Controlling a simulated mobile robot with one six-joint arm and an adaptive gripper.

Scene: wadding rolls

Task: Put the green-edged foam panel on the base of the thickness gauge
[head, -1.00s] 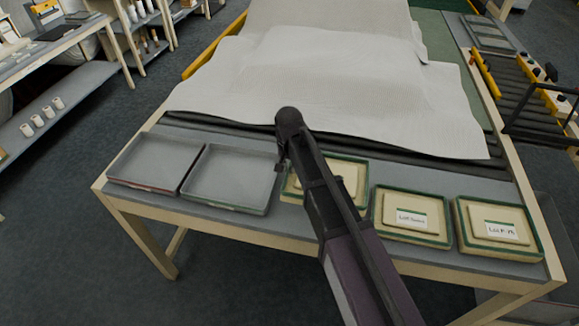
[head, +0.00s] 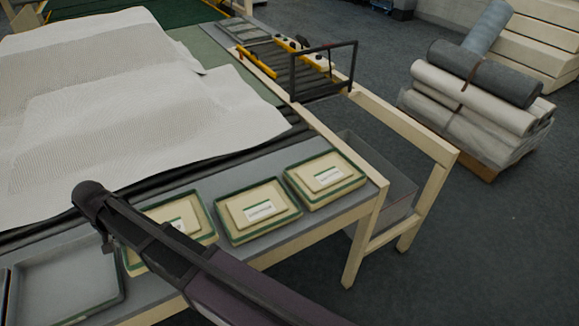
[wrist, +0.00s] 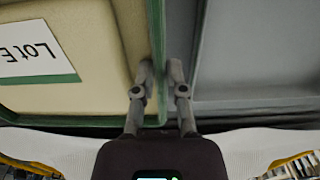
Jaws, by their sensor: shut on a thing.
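Three cream foam pieces with green edges and white labels lie along the table's near edge in the head view. My gripper (wrist: 160,82) is at the left edge of the nearest of them, the green-edged foam panel (head: 200,218), marked "LotE" in the wrist view (wrist: 100,80). Its fingers are shut on the green edge. My arm covers part of this panel in the head view, and it appears still low at the table. The middle (head: 236,232) and right (head: 300,194) pieces lie beside it. I cannot clearly identify the thickness gauge.
A grey empty tray (head: 62,316) lies left of the panel. White wadding (head: 130,110) covers the table behind. A black upright frame (head: 291,75) stands at the table's right, by yellow parts. Wadding rolls (head: 470,110) are stacked on the floor at right, with clear floor between.

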